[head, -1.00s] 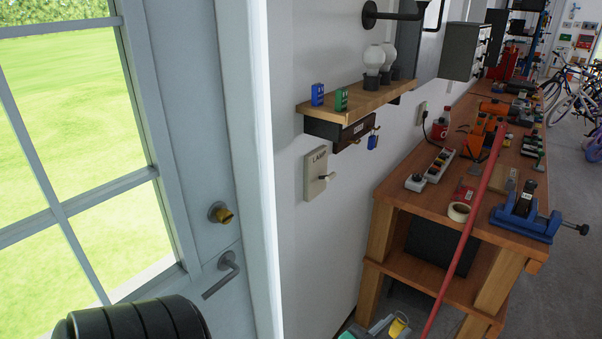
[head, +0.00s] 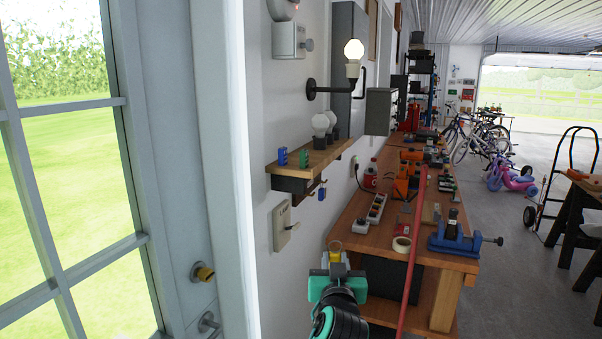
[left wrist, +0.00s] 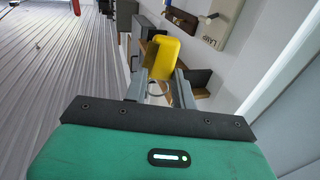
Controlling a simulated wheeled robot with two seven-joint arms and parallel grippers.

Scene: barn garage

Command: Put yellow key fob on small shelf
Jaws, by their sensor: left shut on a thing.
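The yellow key fob (left wrist: 160,56) is between the fingers of my left gripper (left wrist: 160,85) in the left wrist view, with its ring hanging nearer the palm. The small wooden shelf (head: 332,153) is on the white wall, above and a little left of the gripper. A blue fob (head: 282,156) and a green fob (head: 304,158) stand at its near end. My right gripper is not in view.
Light bulbs (head: 321,125) stand at the shelf's far end. Below it are a dark key rack with a hanging blue fob (head: 322,192) and a lamp switch (head: 284,226). A workbench (head: 358,233) with tools and a red pole (head: 411,260) is to the right.

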